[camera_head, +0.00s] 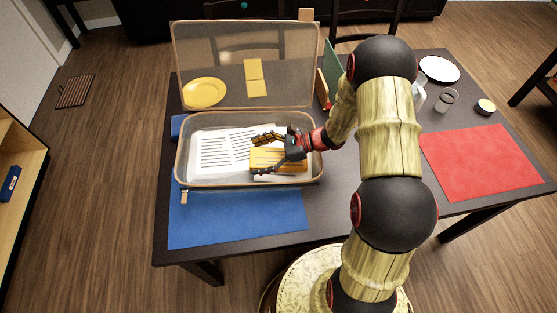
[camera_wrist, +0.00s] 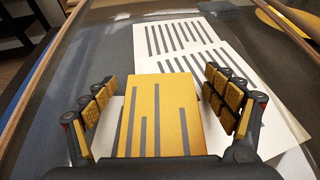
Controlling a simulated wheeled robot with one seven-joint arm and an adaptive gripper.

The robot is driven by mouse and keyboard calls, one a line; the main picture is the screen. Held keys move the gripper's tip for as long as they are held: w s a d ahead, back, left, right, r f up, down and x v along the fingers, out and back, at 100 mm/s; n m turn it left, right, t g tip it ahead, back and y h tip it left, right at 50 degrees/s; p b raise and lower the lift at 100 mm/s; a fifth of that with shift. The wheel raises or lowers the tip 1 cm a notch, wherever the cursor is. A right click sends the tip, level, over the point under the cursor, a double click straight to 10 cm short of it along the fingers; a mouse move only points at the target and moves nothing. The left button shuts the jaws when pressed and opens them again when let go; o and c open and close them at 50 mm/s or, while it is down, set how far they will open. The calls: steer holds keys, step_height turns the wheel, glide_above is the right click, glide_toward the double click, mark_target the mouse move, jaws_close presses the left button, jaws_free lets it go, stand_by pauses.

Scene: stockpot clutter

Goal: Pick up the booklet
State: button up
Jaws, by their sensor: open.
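The booklet appears to be the yellow, dark-striped rectangle (camera_head: 292,165) lying in the right part of an open see-through bin (camera_head: 180,160). It also shows in the wrist view (camera_wrist: 165,110), on top of white striped sheets (camera_wrist: 180,38). My gripper (camera_head: 263,154) is inside the bin, over the booklet. In the wrist view my gripper (camera_wrist: 160,92) is open, with one finger on each side of the booklet and gaps visible. The booklet's near end is hidden behind my gripper's body. I cannot tell whether the fingertips touch the sheets.
The bin's raised lid (camera_head: 215,60) stands at its back; a yellow plate (camera_head: 204,92) shows through it. A green upright board (camera_head: 332,72) stands behind my arm. A blue mat (camera_head: 240,222) lies in front, a red mat (camera_head: 485,163) at right, with a white plate (camera_head: 440,69) behind.

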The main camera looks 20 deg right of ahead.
steer(key=shift+c, duration=1.1)
steer(key=c, duration=1.1)
steer(key=shift+c, duration=0.2)
